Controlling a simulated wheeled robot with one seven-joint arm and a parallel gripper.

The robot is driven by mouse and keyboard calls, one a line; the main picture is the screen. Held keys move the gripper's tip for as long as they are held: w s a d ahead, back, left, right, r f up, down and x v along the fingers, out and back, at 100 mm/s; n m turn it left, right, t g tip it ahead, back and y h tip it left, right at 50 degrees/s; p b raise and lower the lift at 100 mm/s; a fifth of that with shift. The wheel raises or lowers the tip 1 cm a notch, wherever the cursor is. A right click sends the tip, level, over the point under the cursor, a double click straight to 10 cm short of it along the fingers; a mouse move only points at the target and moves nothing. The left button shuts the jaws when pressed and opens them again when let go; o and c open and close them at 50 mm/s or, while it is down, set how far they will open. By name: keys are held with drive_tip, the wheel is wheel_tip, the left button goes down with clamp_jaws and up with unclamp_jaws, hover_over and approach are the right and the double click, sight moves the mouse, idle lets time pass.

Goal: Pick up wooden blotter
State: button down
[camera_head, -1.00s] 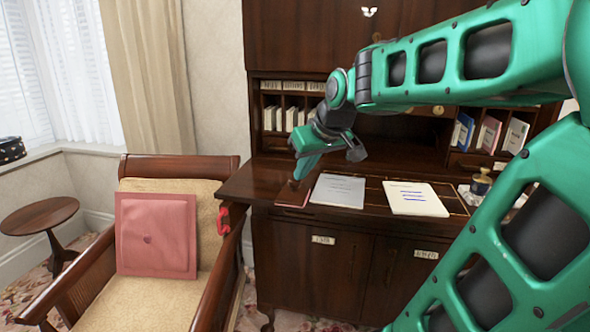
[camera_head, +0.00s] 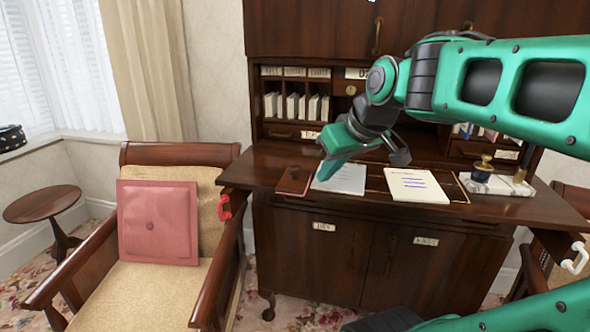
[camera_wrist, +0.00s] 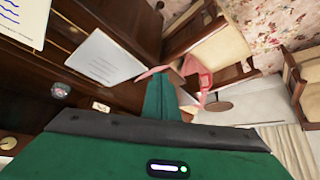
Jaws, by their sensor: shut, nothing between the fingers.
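A gap shows between tip and blotter in the head view; I cannot tell the tip's exact height. In the wrist view my shut fingers (camera_wrist: 168,95) point toward the desk edge and cover part of the view there; I cannot clearly make out the blotter.
The dark desk (camera_head: 440,214) also holds the grey sheet (camera_head: 345,180), a cream notepad (camera_head: 415,186) and an inkwell stand (camera_head: 490,181) at right. Pigeonholes with books rise behind. An armchair (camera_head: 165,282) with a pink cushion (camera_head: 158,222) stands at left, close to the desk.

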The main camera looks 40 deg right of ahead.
sight(294, 166)
idle(0.6)
